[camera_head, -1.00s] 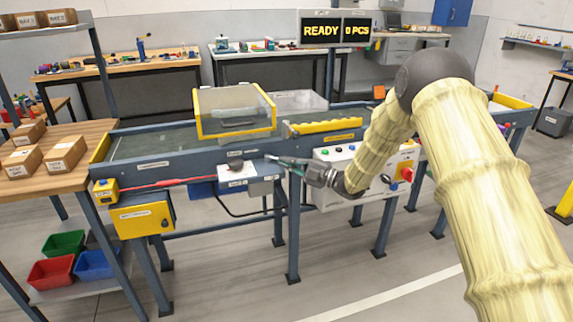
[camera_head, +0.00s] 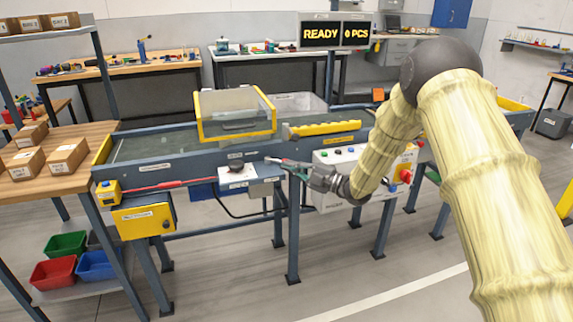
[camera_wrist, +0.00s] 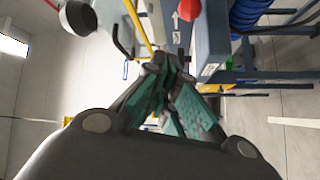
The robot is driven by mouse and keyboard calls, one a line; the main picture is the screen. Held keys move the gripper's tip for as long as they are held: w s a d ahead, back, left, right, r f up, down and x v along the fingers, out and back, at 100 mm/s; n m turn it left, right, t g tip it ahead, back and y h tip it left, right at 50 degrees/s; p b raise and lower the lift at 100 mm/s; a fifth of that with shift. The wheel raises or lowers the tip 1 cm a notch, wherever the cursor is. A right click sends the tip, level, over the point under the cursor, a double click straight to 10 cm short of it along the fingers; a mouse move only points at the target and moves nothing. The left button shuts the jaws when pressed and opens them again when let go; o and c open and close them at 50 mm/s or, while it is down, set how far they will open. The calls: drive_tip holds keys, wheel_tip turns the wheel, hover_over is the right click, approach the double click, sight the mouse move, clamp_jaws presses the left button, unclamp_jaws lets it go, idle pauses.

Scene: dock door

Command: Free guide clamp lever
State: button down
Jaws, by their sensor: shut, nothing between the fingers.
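A small white-faced box (camera_head: 250,176) is mounted on the front of the conveyor, below its side rail. A dark knob-like part (camera_head: 236,167) sits on its top left; I cannot tell for sure that it is the guide clamp lever. My gripper (camera_head: 269,160) reaches in from the right, pointing left, with its tips near the box's upper right. It looks apart from the dark part. In the wrist view my gripper (camera_wrist: 170,75) has its teal-padded fingers together with nothing held. The lever cannot be made out clearly there.
A yellow-framed clear guard (camera_head: 235,112) stands on the conveyor (camera_head: 155,143). A control panel (camera_head: 345,170) with buttons and a red knob is behind my forearm. A red cord (camera_head: 170,185) runs along the front left to a yellow box (camera_head: 107,193). The floor in front is clear.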

drive_tip(key=w+v, duration=0.1)
drive_tip(key=v, duration=0.5)
drive_tip(key=shift+d+f, duration=0.25)
drive_tip(key=shift+d, duration=0.45)
drive_tip(key=shift+f, duration=0.1)
